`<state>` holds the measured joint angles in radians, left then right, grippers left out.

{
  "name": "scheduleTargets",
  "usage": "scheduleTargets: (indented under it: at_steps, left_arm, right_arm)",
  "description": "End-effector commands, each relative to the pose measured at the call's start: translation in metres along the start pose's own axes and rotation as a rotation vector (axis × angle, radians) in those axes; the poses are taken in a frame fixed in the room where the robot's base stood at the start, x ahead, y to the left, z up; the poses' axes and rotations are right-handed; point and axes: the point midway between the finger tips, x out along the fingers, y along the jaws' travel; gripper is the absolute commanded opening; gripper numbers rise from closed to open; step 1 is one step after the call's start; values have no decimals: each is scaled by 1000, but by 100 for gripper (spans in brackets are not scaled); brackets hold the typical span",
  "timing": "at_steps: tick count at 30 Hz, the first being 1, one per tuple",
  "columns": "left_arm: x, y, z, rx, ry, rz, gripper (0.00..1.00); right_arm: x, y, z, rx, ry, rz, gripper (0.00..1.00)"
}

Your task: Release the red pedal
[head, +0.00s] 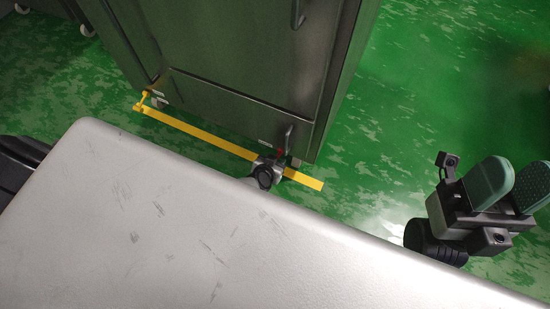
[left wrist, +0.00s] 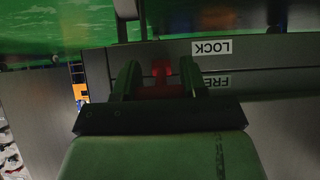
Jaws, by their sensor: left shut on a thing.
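The red pedal (left wrist: 160,74) sits between the two green fingers of my left gripper (left wrist: 160,82) in the left wrist view. The fingers are shut on it. In the head view only a small red bit of the pedal (head: 281,152) shows, low at the right end of the grey cabinet's front, with my left gripper against it. LOCK (left wrist: 211,47) and FREE (left wrist: 211,81) labels appear upside down beside the pedal in the left wrist view. My right gripper (head: 513,183) is at the right of the head view, empty, with its green fingers apart.
The grey cabinet (head: 255,65) with a door handle stands at the top middle. A yellow strip (head: 200,132) runs along the green floor before it. A broad pale scratched surface (head: 150,225) fills the lower left and hides floor. Open floor (head: 400,120) lies right of the cabinet.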

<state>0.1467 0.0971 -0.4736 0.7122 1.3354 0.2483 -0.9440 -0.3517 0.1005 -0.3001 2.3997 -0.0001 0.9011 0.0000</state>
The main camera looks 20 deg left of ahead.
Motion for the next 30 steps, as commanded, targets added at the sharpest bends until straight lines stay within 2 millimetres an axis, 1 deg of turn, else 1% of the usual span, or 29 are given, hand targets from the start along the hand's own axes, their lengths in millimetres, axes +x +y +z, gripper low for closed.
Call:
scheduleTargets:
  at_steps: [3,16,17,21,30]
  left_arm:
    - [-1,1,0,0,-12,2,0]
    - [0,1,0,-1,-14,2,0]
    - [0,1,0,-1,-14,2,47]
    - [0,1,0,0,-13,2,68]
    - [0,0,-1,0,-12,0,68]
  right_arm:
    - [4,0,-1,0,0,0,43]
    - [4,0,-1,0,-1,0,43]
    - [4,0,-1,0,-1,0,43]
    - [4,0,-1,0,0,0,43]
    - [4,0,-1,0,-1,0,43]
